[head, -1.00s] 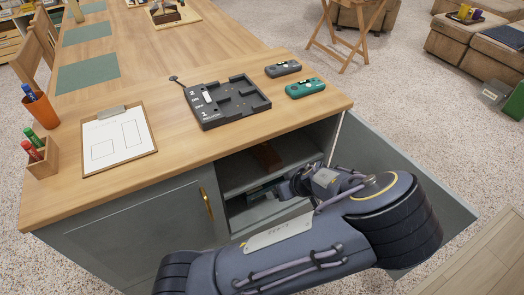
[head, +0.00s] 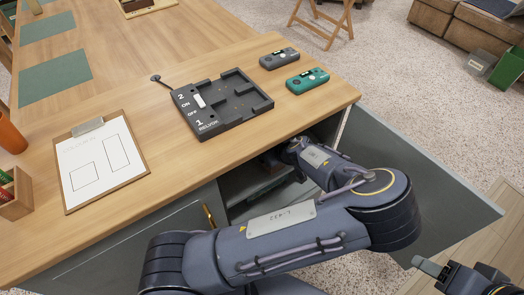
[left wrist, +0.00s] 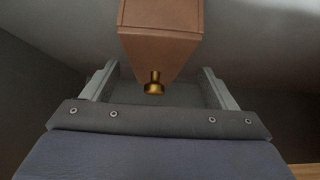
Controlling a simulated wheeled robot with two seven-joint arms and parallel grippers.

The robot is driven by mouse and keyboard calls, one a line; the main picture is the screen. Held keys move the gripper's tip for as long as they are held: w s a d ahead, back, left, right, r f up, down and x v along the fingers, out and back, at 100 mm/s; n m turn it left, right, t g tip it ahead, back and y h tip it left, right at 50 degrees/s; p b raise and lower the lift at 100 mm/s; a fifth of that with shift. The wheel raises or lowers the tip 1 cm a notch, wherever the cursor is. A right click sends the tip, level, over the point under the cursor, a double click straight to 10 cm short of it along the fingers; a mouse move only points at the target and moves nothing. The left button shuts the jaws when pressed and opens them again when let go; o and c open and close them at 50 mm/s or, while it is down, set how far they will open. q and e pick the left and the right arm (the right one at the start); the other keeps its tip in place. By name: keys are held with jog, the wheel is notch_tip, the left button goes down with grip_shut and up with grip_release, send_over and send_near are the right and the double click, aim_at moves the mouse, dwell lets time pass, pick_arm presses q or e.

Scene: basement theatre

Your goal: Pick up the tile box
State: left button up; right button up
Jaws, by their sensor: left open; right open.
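A brown box with a brass knob, apparently the tile box (left wrist: 160,35), shows at the top of the left wrist view. In the head view it is hidden inside the open cabinet. My left gripper (left wrist: 160,70) is open, with its fingers apart on either side of the knob and clear space beside both. I cannot tell how far the fingertips are from the box. In the head view my left arm reaches into the cabinet and its gripper is hidden. My right gripper (head: 452,269) is open and empty at the bottom right, outside the cabinet door.
The cabinet door (head: 425,190) stands open to the right of my left arm. The wooden worktop (head: 235,150) overhangs the opening. It carries a black switch tray (head: 240,110), a teal device (head: 307,80), a grey device (head: 279,58) and a clipboard (head: 75,190).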

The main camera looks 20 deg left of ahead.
pick_arm(q)
jog(key=x, duration=0.5)
jog(key=shift+w+d+r+b, duration=0.1)
jog(key=shift+w+r+b, duration=0.05)
jog(key=shift+w+b, duration=0.15)
jog(key=shift+s, duration=0.1)
jog(key=c, duration=1.2)
jog(key=shift+c, duration=0.2)
jog(key=shift+r, duration=0.15)
